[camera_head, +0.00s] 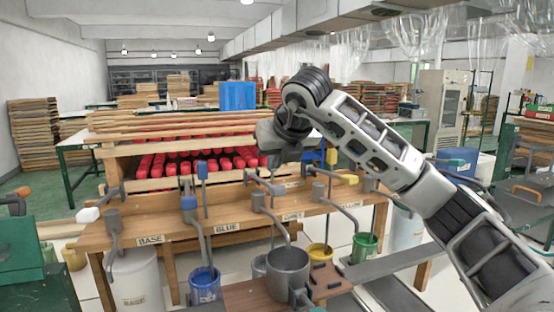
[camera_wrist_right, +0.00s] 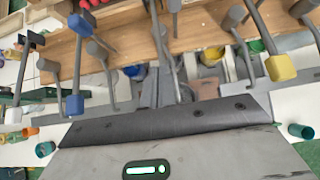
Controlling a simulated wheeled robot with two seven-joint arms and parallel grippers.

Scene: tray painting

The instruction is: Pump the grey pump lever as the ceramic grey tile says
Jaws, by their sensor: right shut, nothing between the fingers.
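The grey pump lever (camera_head: 264,184) stands on the wooden bench in the head view, with a grey knob and a curved spout below it. My right gripper (camera_head: 275,162) is above the back of the bench, close over this lever. It is shut and empty. In the wrist view its dark fingers (camera_wrist_right: 160,88) point toward the bench, between a blue knob (camera_wrist_right: 75,105) and a yellow knob (camera_wrist_right: 280,68). Whether the fingers touch a lever, I cannot tell. I cannot make out the ceramic grey tile. My left gripper is not in view.
Other pump levers carry a white knob (camera_head: 88,214), a blue knob (camera_head: 189,202) and a yellow knob (camera_head: 348,179). A large grey cup (camera_head: 288,266) stands in front. Blue (camera_head: 205,287), yellow (camera_head: 320,254) and green (camera_head: 364,247) buckets stand below. Red objects (camera_head: 240,160) fill a rack behind.

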